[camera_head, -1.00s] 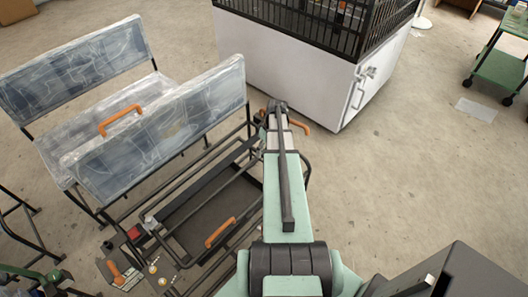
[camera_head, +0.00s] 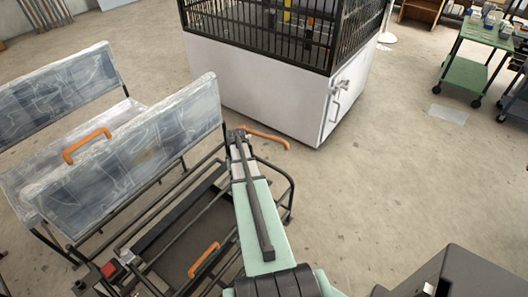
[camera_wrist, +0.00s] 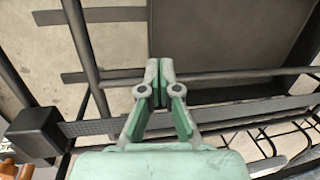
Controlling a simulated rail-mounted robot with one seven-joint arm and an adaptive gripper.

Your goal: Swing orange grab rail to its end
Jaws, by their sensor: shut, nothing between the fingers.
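Three orange grab rails show in the head view. One orange rail (camera_head: 266,137) sticks out to the right beside the far end of my arm. Another rail (camera_head: 84,146) is on the back of the plastic-wrapped front seat. A third rail (camera_head: 204,261) is low on the dark tube frame. My gripper (camera_wrist: 160,66) is shut and empty in the wrist view, its fingertips together over the dark frame bars. In the head view the gripper is mostly hidden by my own arm. An orange piece (camera_wrist: 8,170) shows at the lower left corner of the wrist view; which rail it is, I cannot tell.
Plastic-wrapped seats (camera_head: 130,150) stand on the black tube frame (camera_head: 285,180) at left. A white cabinet with a black cage (camera_head: 250,75) stands behind. A green cart (camera_head: 470,72) is at far right.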

